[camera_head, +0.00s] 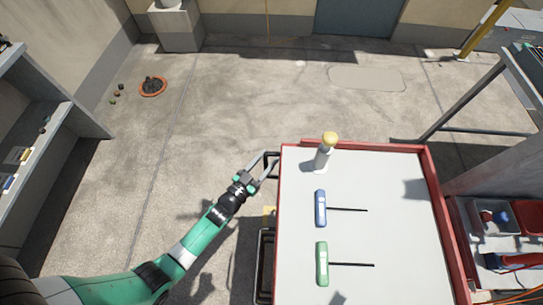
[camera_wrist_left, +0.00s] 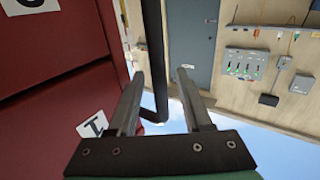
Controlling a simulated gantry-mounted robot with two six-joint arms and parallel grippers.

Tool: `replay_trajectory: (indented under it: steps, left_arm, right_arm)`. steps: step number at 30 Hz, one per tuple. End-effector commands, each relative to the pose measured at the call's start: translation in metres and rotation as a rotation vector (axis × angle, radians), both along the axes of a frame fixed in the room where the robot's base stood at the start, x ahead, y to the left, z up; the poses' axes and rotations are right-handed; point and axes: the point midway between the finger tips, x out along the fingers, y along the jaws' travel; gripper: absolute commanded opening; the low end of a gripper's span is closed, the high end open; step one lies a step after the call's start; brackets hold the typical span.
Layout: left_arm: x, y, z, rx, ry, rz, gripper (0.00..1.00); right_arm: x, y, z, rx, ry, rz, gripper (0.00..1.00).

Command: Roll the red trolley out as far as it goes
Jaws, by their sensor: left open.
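The red trolley (camera_head: 437,190) has a pale top with a red rim and stands right of centre in the head view. Its red side (camera_wrist_left: 60,60), with white lettered labels, fills the left of the left wrist view. A dark bar handle (camera_wrist_left: 155,55) sticks out from that side; it also shows at the trolley's left edge in the head view (camera_head: 271,154). My left gripper (camera_head: 264,172) is open at the handle. In the left wrist view the bar shows between the fingers (camera_wrist_left: 160,100); I cannot tell whether they touch it. My right gripper is not in view.
A shelf (camera_head: 60,130) stands at the left. Bins (camera_head: 495,215) are at the right. The concrete floor (camera_head: 240,90) beyond is mostly clear.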

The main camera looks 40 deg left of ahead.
Motion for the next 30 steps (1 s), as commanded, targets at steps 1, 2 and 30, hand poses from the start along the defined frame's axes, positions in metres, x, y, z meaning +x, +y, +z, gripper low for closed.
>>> replay_trajectory:
  steps: [1, 2, 30]
  left_arm:
    - [0.009, 0.001, -0.002, 0.000, -0.003, -0.001, 0.50]
    - [0.013, 0.002, -0.003, 0.000, -0.002, -0.001, 0.50]
    - [0.027, 0.004, 0.000, 0.000, 0.000, 0.000, 0.00]
  right_arm:
    - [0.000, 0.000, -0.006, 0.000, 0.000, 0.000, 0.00]
    - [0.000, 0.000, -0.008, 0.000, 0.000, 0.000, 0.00]
    - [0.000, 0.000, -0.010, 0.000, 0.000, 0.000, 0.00]
